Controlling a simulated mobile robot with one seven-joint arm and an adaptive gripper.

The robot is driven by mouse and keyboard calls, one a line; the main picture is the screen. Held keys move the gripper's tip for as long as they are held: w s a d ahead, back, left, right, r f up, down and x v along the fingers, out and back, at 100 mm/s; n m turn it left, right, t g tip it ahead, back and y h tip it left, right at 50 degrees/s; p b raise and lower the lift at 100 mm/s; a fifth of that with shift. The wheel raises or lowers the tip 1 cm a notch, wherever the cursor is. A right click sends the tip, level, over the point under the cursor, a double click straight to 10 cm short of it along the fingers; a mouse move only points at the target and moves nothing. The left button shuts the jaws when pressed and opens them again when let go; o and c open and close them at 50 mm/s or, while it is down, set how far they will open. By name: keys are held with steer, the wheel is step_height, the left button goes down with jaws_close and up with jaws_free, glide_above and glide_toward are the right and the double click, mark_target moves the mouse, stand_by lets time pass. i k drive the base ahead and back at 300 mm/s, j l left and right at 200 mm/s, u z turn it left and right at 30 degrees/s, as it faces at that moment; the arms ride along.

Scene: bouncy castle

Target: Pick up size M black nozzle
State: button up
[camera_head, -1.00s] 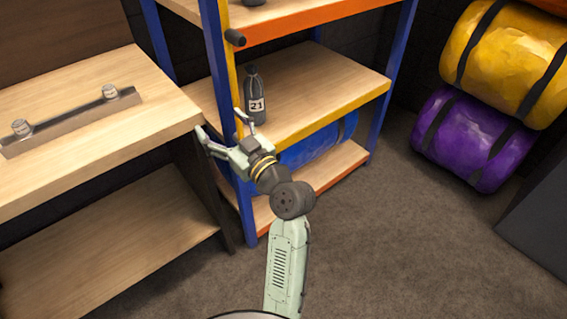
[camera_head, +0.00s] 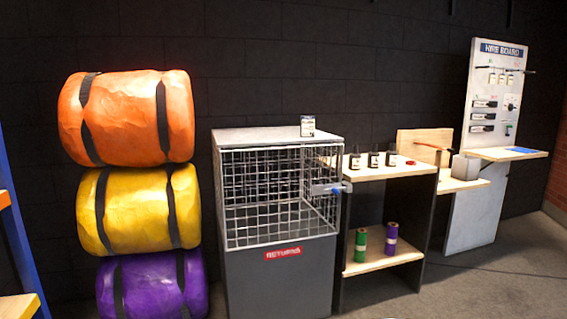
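My gripper is not in view now. Three small black upright pieces with white labels stand in a row on the top of a wooden-topped stand (camera_head: 385,172): a left one (camera_head: 355,158), a middle one (camera_head: 374,158) and a right one (camera_head: 391,156). They may be nozzles. Their labels are too small to read, so I cannot tell which, if any, is size M.
A grey returns cage (camera_head: 275,270) stands left of the stand. Orange (camera_head: 130,118), yellow (camera_head: 137,208) and purple (camera_head: 150,285) rolls are stacked farther left. Green (camera_head: 361,245) and purple (camera_head: 391,238) rolls stand on the lower shelf. A hire board (camera_head: 480,130) is at right.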

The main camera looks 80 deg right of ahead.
mark_target(356, 158)
steer(key=i+z, duration=0.1)
steer(key=z, duration=3)
steer(key=k+j, duration=0.1)
steer(key=j, duration=0.75)
steer(key=k+j+z, duration=0.1)
steer(key=j, duration=0.35)
